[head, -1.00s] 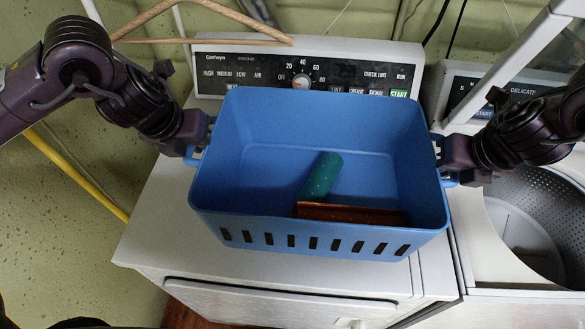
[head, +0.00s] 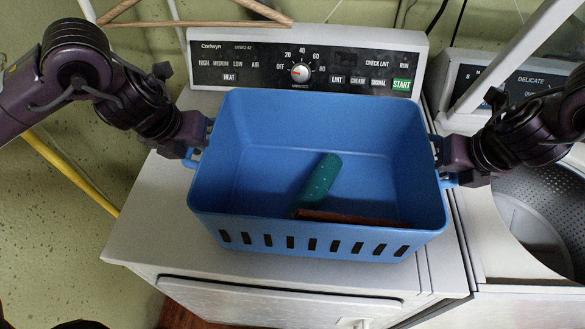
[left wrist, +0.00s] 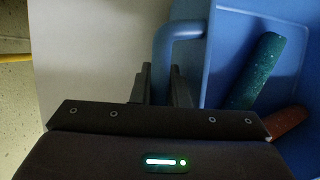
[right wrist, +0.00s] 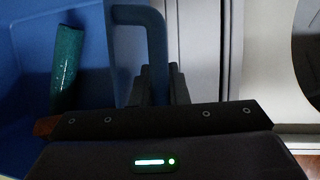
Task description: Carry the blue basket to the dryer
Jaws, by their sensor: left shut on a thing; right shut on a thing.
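The blue basket (head: 318,225) is in the middle of the head view, in front of the control panel and over the white top of the dryer (head: 150,225). Whether it touches the dryer top, I cannot tell. A green cylinder (head: 318,183) and a reddish-brown item (head: 350,217) lie inside it. My left gripper (head: 196,150) is shut on the basket's left handle (left wrist: 172,45). My right gripper (head: 440,165) is shut on its right handle (right wrist: 150,40). The basket looks roughly level between both grippers.
An open washer (head: 530,225) with a metal drum stands right of the dryer. The dryer's control panel (head: 305,70) rises behind the basket. A wooden hanger (head: 190,20) hangs at the back left. A yellow pipe (head: 75,172) runs along the wall at left.

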